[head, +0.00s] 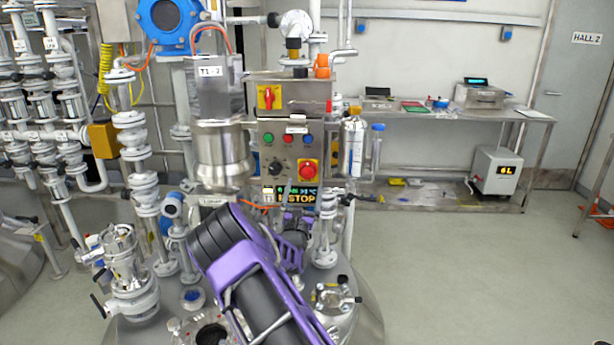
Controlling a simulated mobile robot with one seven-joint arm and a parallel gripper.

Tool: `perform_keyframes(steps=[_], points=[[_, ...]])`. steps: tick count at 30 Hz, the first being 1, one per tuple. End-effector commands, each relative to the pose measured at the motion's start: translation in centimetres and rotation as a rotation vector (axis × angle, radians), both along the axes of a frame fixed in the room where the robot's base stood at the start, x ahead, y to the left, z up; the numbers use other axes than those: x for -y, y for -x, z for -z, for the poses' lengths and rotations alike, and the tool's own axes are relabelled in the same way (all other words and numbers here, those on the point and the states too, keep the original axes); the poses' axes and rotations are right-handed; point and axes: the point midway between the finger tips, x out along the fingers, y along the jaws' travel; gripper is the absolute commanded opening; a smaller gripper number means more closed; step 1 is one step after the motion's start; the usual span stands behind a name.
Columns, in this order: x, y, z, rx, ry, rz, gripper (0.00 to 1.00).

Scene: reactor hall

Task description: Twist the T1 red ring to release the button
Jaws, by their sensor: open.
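The red button (308,169) with its red ring sits on a yellow square at the lower right of the grey control panel (285,150). A lit display (300,197) below it ends in "STOP", partly hidden. My gripper (296,218) shows small and dark beyond my purple arm, below the panel and apart from the button. It is open, and nothing shows between its fingers. My arm hides part of it, so the fingertips are hard to make out.
A steel motor housing (220,150) labelled T1-2 stands left of the panel. Valves and pipes (130,270) crowd the vessel top.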

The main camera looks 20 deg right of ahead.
Motion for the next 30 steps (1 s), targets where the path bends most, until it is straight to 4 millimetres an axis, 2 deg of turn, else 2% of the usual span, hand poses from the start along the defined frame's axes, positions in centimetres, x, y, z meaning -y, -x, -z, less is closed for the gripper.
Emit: perform_keyframes(steps=[3,9,15,23,30], points=[[1.1,-1.9,-0.9,0.001,0.001,0.002,1.00],[2.2,-4.1,-1.9,0.001,0.000,0.001,1.00],[2.6,-5.0,-2.2,0.000,0.000,0.001,1.00],[2.6,-5.0,-2.3,-0.001,0.000,0.000,1.00],[2.6,-5.0,-2.3,0.000,0.001,0.000,0.59]])
